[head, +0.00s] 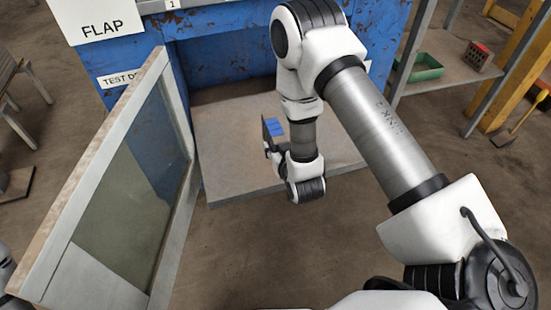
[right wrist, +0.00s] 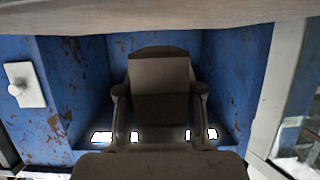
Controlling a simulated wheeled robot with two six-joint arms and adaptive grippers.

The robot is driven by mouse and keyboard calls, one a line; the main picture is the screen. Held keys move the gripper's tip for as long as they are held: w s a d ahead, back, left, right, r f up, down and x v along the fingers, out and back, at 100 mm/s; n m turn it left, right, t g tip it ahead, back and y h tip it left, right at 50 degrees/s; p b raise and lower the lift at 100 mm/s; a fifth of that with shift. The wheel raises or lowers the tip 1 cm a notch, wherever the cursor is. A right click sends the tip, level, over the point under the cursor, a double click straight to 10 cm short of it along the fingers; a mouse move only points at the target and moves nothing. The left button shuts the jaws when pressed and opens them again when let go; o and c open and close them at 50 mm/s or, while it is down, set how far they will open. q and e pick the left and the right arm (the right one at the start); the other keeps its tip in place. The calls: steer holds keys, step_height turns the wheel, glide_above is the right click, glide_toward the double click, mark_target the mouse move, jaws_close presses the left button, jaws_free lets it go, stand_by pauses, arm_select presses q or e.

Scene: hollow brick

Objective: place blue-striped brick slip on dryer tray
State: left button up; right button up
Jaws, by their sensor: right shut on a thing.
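The blue cabinet of the dryer (head: 240,57) stands open, and a flat grey-brown tray (head: 225,150) reaches out at its front. My right gripper (head: 268,148) is over the tray, partly hidden by its own wrist. It is shut on a thin dark slip (head: 265,131), held tilted up on edge. A small blue patch with a dividing line (head: 275,127) shows right beside the slip; I cannot tell whether it belongs to it. In the right wrist view the slip's plain brown face (right wrist: 160,78) is between the fingers. My left gripper is not in view.
An open framed glass flap (head: 125,190) stands at the left of the tray. A shelf with a green bin (head: 425,67) and a red block (head: 477,55) is at the back right. Blue walls (right wrist: 225,70) surround the slip in the right wrist view.

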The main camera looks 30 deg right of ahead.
step_height(320, 180, down, 4)
steer(key=shift+r+b, duration=0.15)
steer(key=shift+b, duration=0.7)
steer(key=shift+a+r, duration=0.1)
steer(key=shift+r, duration=0.05)
steer(key=o, duration=1.2)
steer(key=shift+f, duration=0.2)
steer(key=shift+c, duration=0.2)
